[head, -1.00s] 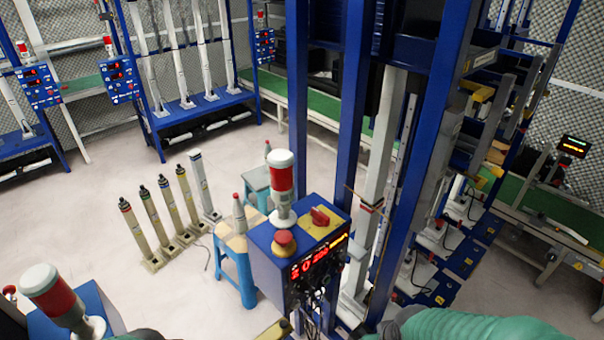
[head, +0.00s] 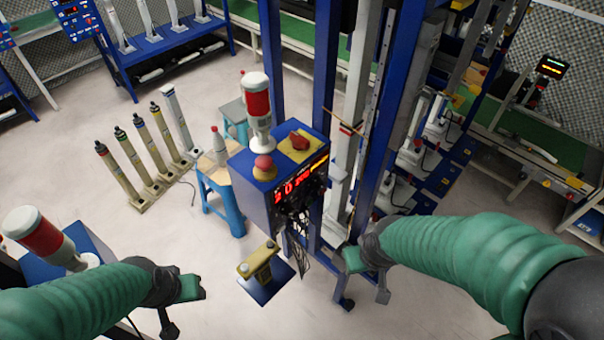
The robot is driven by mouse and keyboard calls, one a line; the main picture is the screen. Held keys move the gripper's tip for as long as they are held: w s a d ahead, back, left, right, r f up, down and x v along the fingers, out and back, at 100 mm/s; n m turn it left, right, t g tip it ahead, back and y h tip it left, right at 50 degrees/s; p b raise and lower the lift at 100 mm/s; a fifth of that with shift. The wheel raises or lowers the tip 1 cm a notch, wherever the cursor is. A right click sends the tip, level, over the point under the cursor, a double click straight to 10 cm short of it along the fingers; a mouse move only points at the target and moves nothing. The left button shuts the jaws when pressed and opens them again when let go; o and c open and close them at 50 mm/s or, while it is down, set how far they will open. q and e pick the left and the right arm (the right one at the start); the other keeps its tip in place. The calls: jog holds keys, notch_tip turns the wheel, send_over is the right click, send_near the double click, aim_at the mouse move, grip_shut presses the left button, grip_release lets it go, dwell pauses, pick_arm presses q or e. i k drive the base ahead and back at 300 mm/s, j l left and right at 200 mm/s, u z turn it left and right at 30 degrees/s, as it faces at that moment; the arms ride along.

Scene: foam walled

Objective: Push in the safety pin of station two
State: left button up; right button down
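The station's blue control box (head: 279,180) stands at the centre on blue posts. It has red digits, a red push button (head: 263,168), a red rotary switch (head: 299,141) and a red-and-white lamp (head: 257,100). A thin brownish rod (head: 348,128) sticks out at the white column behind the box; I cannot tell whether it is the safety pin. My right gripper (head: 370,279) is low beside the frame, right of the box, its fingers apart and empty. My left gripper (head: 182,305) is over the floor at lower left, its fingers apart and empty.
A yellow-topped pedal stand (head: 260,262) is on the floor below the box. A blue stool (head: 221,189) and several upright cylinders (head: 141,157) stand left. Another red-and-white lamp (head: 37,232) is at lower left.

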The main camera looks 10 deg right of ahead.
aim_at(452, 100)
jog(key=z, duration=1.35)
